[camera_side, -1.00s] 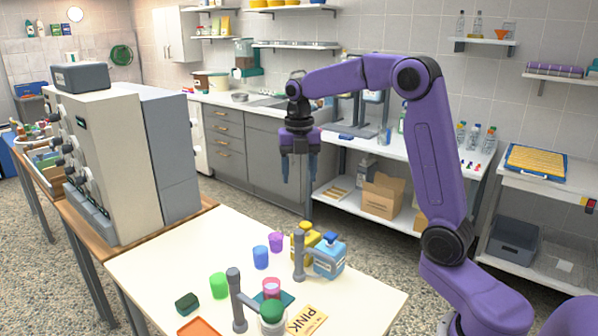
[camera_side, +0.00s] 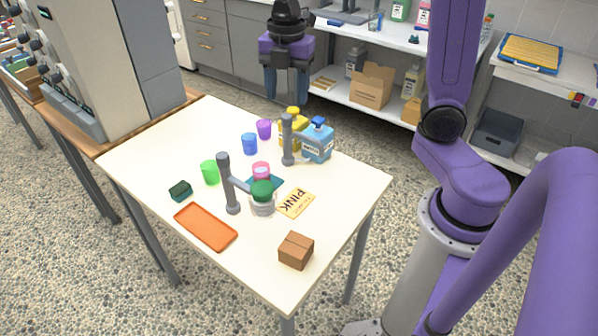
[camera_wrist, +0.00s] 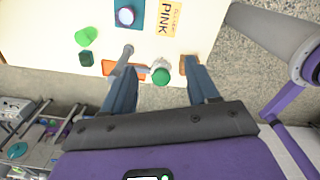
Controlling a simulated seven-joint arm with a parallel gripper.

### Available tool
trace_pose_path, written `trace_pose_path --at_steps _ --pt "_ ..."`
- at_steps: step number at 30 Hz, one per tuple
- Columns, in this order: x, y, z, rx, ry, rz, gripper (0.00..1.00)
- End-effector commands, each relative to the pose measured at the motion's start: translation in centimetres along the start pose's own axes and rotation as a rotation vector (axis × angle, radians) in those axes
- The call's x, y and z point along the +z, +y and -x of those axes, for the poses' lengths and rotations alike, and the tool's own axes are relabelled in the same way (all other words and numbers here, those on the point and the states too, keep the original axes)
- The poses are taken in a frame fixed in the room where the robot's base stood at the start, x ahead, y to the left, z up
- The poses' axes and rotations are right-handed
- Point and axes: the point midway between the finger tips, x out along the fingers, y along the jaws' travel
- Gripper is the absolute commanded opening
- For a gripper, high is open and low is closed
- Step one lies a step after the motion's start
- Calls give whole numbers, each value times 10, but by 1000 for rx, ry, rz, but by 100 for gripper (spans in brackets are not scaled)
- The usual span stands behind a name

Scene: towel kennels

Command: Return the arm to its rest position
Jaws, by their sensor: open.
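My gripper (camera_side: 287,98) hangs fingers down in the side view, above and behind the white table (camera_side: 140,155), clear of everything on it. It is open with nothing between its fingers; both fingers also show in the wrist view (camera_wrist: 160,78). A pink cup (camera_side: 261,169) stands on a teal mat (camera_side: 276,181) beside a yellow card reading PINK (camera_side: 295,203). A green cup (camera_side: 210,172), a blue cup (camera_side: 250,144) and a purple cup (camera_side: 264,128) stand apart on the table.
Two grey posts (camera_side: 229,185) (camera_side: 288,140) rise from the table.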

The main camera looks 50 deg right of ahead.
Motion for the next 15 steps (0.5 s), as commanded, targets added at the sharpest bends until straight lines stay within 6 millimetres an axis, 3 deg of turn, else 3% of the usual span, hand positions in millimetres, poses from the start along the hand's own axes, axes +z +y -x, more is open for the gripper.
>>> trace_pose_path --at_steps 6,15 --pt "-52 -54 -12 4 5 -225 59" --pt "-91 -139 -34 4 15 -550 59"
